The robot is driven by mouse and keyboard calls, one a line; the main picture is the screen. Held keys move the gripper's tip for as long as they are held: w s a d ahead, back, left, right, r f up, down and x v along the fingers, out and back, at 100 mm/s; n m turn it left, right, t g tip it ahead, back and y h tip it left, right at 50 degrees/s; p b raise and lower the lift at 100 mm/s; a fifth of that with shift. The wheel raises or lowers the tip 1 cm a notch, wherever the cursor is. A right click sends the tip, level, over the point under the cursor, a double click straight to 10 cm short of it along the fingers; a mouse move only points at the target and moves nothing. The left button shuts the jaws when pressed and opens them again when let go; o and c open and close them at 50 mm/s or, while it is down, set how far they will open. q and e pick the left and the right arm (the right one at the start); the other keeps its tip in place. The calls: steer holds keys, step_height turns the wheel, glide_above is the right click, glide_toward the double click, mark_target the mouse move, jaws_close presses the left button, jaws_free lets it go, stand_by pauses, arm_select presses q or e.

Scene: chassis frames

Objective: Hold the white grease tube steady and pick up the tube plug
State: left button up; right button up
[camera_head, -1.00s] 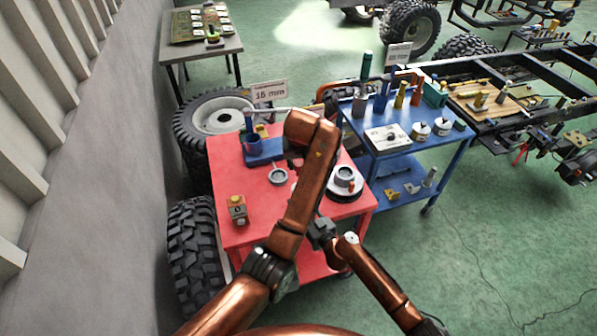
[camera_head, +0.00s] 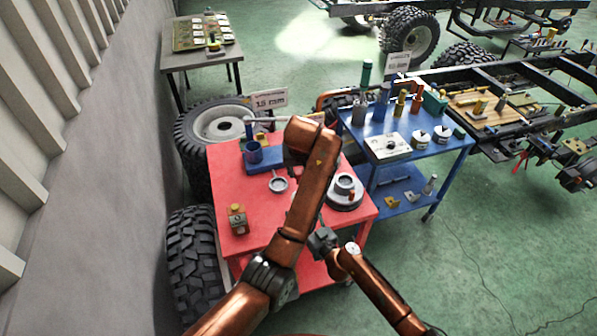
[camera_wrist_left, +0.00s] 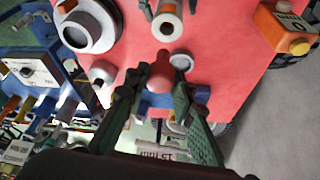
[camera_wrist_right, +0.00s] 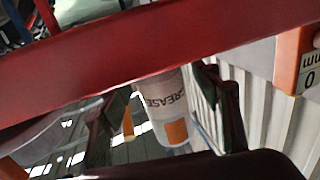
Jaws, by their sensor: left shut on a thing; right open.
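The white grease tube (camera_wrist_right: 165,108) stands between the fingers of my right gripper (camera_wrist_right: 168,98), which is open around it. Part of the tube is hidden behind the red bench edge in the right wrist view. My left gripper (camera_wrist_left: 158,90) is shut on a small reddish rounded piece, apparently the tube plug (camera_wrist_left: 158,72), held over the red bench apart from the tube. In the head view, my left arm hides the left gripper's grasp.
A blue cart (camera_head: 425,165) with tools stands close at right. Tyres (camera_head: 192,255) flank the bench's left.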

steer(key=v, duration=1.1)
steer(key=shift+s+d, duration=0.1)
